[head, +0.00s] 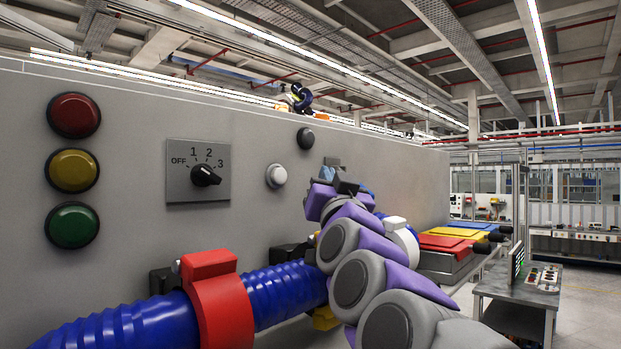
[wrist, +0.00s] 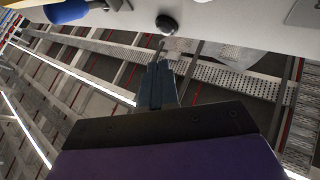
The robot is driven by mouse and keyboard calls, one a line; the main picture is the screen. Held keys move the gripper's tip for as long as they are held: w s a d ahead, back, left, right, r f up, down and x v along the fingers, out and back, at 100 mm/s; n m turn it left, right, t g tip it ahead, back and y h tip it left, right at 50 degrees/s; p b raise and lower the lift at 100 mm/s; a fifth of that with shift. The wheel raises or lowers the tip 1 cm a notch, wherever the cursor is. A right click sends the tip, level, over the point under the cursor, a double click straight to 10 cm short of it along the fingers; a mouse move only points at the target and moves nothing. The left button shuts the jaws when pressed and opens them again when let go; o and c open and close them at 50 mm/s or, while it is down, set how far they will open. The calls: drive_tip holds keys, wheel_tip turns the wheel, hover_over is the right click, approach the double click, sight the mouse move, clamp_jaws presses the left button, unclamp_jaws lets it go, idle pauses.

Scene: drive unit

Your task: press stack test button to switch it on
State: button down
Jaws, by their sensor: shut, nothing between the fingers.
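No label reading "stack test" shows, so I cannot tell which control is that button. On the grey panel (head: 240,118), a white round button (head: 276,176) sits right of the rotary switch. A black round button (head: 305,138) sits above and right of the white one. A dark round knob, likely the black button, shows at the top of the wrist view (wrist: 167,24). My gripper (head: 332,162) is to the right of both buttons in the head view. In the wrist view its fingers (wrist: 155,85) are together and empty, seen apart from the dark knob.
Red (head: 73,115), yellow (head: 72,170) and green (head: 73,225) round controls stand at the left. The rotary switch (head: 205,175) points between 2 and 3. A blue ribbed hose (head: 130,325) with a red clamp (head: 221,310) runs below. A workbench (head: 520,290) stands right.

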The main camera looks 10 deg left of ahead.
sight(280, 176)
drive_tip(key=shift+a, duration=0.35)
drive_tip(key=w+a+p, duration=0.4)
drive_tip(key=a, duration=0.3)
drive_tip(key=shift+w+a+p, duration=0.15)
drive_tip(key=shift+w+p, duration=0.1)
drive_tip(key=shift+p, duration=0.1)
idle(1.3)
drive_tip(key=shift+w+a+r+p, duration=0.1)
drive_tip(key=shift+a+p, duration=0.1)
drive_tip(key=shift+p, duration=0.15)
idle(0.4)
drive_tip(key=shift+w+a+p, duration=0.25)
drive_tip(key=shift+a+p, duration=0.1)
drive_tip(key=shift+a, duration=0.1)
idle(1.0)
drive_tip(key=shift+s+d, duration=0.1)
drive_tip(key=shift+d, duration=0.05)
drive_tip(key=shift+s+d+b, duration=0.35)
drive_tip(key=shift+d+b, duration=0.15)
drive_tip(key=shift+b, duration=0.05)
drive_tip(key=shift+d, duration=0.1)
idle(0.3)
